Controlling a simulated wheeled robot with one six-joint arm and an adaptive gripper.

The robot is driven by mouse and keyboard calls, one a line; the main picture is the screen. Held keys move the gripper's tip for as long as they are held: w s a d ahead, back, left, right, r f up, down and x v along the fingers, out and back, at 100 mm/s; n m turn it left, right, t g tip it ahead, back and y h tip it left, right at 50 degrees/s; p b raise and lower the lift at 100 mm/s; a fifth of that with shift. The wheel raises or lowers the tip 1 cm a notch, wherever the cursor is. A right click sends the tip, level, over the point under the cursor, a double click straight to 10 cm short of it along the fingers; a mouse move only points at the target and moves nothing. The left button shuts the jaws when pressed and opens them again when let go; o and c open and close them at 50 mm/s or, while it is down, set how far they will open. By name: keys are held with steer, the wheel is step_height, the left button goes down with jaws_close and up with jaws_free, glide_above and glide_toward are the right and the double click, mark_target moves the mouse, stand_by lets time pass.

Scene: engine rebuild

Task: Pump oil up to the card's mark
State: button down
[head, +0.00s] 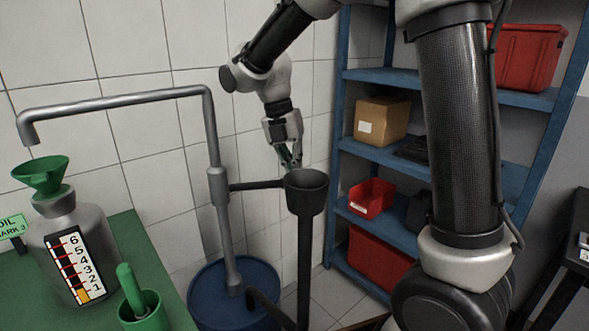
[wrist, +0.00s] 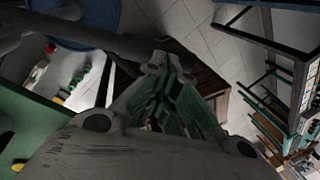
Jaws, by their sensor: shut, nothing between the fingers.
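A grey oil jug (head: 72,245) stands on the green bench with a green funnel (head: 42,176) in its neck. Its gauge (head: 77,266), numbered 1 to 6, shows orange only at the bottom, around 1. The green card (head: 12,227) reads oil, mark 3, partly cut off. The grey pump (head: 219,190) rises from a blue drum (head: 225,297), its spout (head: 27,132) above the funnel. A dark bar joins the pump to a black cup-shaped piece (head: 306,190) on a post. My gripper (head: 291,165) is shut and empty, pointing down just above and behind the cup; contact is unclear.
A green holder with a green-handled item (head: 131,290) stands on the green bench (head: 122,232). A blue shelf (head: 385,154) with red bins (head: 371,197) and a cardboard box (head: 381,120) stands right of the gripper. A tiled wall is behind.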

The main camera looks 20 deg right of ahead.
steer(key=shift+f, duration=0.1)
stand_by(0.3)
steer(key=shift+s+d+f+t+y, duration=0.2)
steer(key=shift+d+f+t+y, duration=0.15)
steer(key=shift+f, duration=0.2)
step_height(320, 180, down, 10)
steer(key=s+d+t+y, duration=0.1)
steer(key=y, duration=0.1)
steer(key=shift+s+f+t+y, duration=0.15)
steer(key=shift+f+t+y, duration=0.05)
steer(key=shift+t+y, duration=0.05)
steer(key=shift+r, duration=0.1)
